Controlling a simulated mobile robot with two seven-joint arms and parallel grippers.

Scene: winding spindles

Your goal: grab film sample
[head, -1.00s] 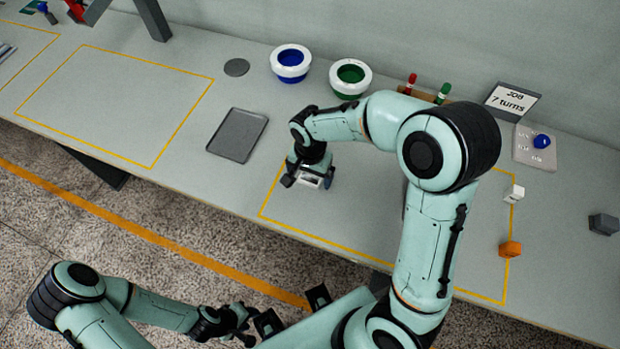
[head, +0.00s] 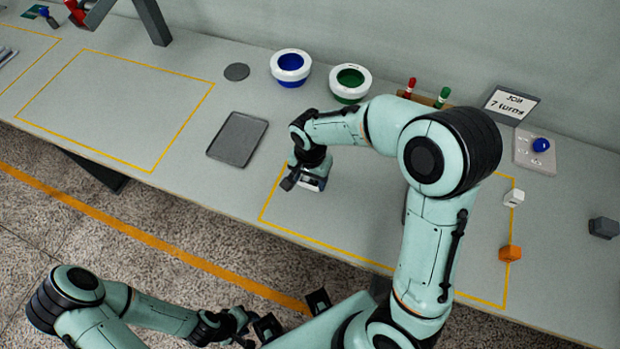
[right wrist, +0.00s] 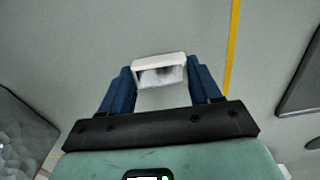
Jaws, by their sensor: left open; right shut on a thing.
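The film sample, a small white-framed piece with a grey, smudged face, shows in the right wrist view (right wrist: 160,70) between two dark blue fingers. My right gripper (right wrist: 160,82) is shut on it. In the head view my right gripper (head: 308,184) is over the left end of the right yellow-outlined area, and only a pale bit of the sample shows below it. The gap between sample and bench is hard to judge. My left gripper (head: 247,327) is open and low, off the bench's front edge; its fingers are small and partly unclear.
A grey tray (head: 237,139) lies left of my right gripper. A blue-centred bowl (head: 291,67) and a green-centred bowl (head: 350,82) stand behind. A white block (head: 514,197) and an orange block (head: 510,253) are at right. The left outlined area (head: 115,110) is clear.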

